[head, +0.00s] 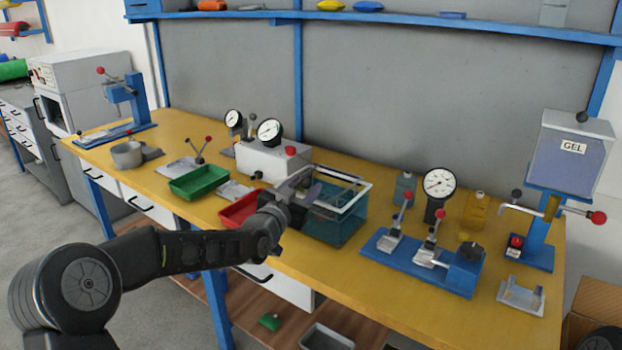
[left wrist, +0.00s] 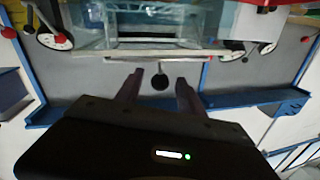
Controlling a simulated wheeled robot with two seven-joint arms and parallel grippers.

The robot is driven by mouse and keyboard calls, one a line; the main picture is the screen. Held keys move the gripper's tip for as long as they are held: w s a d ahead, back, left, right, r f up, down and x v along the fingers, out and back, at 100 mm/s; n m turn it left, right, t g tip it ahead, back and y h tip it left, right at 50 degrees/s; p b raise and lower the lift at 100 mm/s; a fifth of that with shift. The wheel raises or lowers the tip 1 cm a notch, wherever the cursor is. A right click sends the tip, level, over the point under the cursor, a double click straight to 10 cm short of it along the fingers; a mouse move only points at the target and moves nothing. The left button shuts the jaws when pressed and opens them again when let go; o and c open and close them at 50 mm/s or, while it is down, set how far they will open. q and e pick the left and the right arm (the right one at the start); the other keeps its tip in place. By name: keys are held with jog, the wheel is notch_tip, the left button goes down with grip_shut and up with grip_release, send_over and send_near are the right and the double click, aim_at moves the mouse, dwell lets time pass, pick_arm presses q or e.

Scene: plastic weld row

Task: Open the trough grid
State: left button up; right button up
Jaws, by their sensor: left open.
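The trough (head: 336,228) is a clear, blue-tinted tank with a pale rim, at the table's front middle. A light frame, apparently the trough grid (head: 357,200), lies along its top; I cannot tell whether it is raised at all. My left gripper (head: 308,200) is at the trough's left side, open, and partly hides that rim. In the left wrist view, the trough (left wrist: 150,30) is at the top, and the open fingers (left wrist: 160,85) point at its pale edge bar. A black ball knob (left wrist: 160,82) shows between the fingertips; what it belongs to is unclear. My right gripper is not in view.
A red tray (head: 238,212) and a green tray (head: 200,182) stand left of the trough. A white box with a gauge (head: 270,158) is behind. A blue fixture (head: 425,265) with levers stands to the right, and a gel dispenser (head: 570,155) farther right.

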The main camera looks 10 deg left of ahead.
pick_arm(q)
jog(key=shift+w+d, duration=0.2)
jog(key=shift+w, duration=0.85)
jog(key=shift+w+d, duration=0.15)
jog(key=shift+w, duration=0.9)
jog(key=shift+c, duration=0.4)
grip_shut()
